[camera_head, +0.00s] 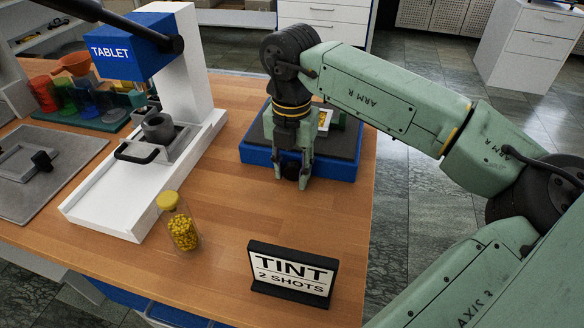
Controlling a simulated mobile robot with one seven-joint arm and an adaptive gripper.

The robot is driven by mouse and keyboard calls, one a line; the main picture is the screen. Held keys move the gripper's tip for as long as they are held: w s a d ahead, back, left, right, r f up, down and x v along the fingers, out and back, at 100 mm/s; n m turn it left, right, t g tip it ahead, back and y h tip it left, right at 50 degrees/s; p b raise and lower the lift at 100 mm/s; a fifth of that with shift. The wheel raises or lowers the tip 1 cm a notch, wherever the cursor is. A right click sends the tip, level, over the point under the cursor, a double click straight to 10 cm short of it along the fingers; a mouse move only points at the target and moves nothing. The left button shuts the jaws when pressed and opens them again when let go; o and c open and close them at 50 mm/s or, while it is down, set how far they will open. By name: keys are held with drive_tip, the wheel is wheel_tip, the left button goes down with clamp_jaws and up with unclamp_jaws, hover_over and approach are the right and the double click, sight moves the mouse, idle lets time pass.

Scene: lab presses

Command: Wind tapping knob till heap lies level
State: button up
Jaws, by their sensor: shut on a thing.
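A blue box-shaped base with a dark top (345,150) stands on the right part of the wooden table. A dark round knob (291,171) sits at its front face. My gripper (291,178) points down in front of the base, its two fingers on either side of the knob and shut on it. On the dark top, a small white-framed piece (325,120) with some yellow shows behind my arm. My wrist hides part of it, and I cannot make out a heap or whether it is level.
A white press with a blue head marked TABLET (130,46) stands left. A yellow-capped jar of yellow pellets (181,226) and a black-framed TINT, 2 SHOTS sign (291,272) stand in front. Coloured containers (85,100) stand back left. Bare wood (240,215) lies between jar and base.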

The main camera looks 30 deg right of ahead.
drive_tip(key=shift+d+f+b, duration=0.1)
drive_tip(key=shift+f+b, duration=0.15)
drive_tip(key=shift+b, duration=0.25)
drive_tip(key=shift+s+t+y+b, duration=0.1)
drive_tip(key=shift+t+y+b, duration=0.2)
drive_tip(key=shift+t+b, duration=0.15)
drive_tip(key=shift+r, duration=0.2)
drive_tip(key=o, duration=1.1)
drive_tip(key=shift+o, duration=0.2)
wheel_tip(320, 180, up, 12)
drive_tip(key=s+d, duration=0.1)
